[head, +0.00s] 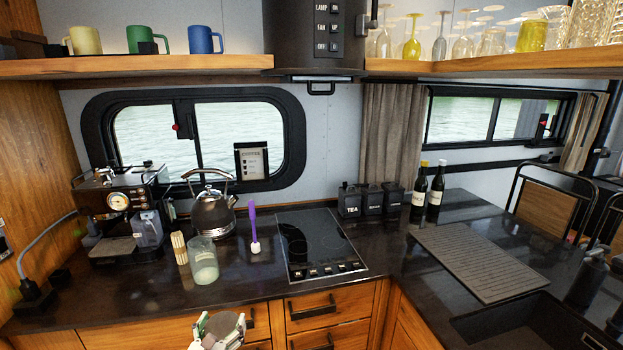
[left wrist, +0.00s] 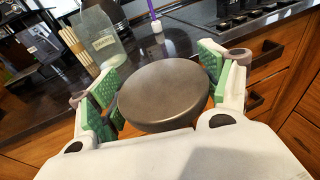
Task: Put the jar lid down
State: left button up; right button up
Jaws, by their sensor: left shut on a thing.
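The jar lid (left wrist: 163,93) is a round, dark grey-brown disc. My left gripper (left wrist: 165,95) is shut on it, with green-padded fingers on both sides of its rim. In the head view my left gripper (head: 220,328) is at the bottom edge, in front of the drawers, with the lid (head: 222,325) between its fingers. A clear glass jar (head: 203,262) with pale contents stands upright on the dark counter (head: 240,280) without a lid. The jar (left wrist: 98,38) also shows in the left wrist view, with a label, beyond the left finger. My right gripper is not in view.
A bundle of wooden sticks (head: 179,248) stands left of the jar, and a purple-handled brush (head: 254,230) stands to its right. A kettle (head: 212,212), coffee machine (head: 118,215) and cooktop (head: 318,243) are nearby. Counter is bare in front of the jar.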

pick_arm(q)
jog(key=s+d+f, duration=0.1)
jog(key=s+f, duration=0.4)
jog(key=f, duration=0.2)
jog(key=shift+s, duration=0.15)
jog(key=shift+d, duration=0.1)
dwell(0.3)
dwell(0.9)
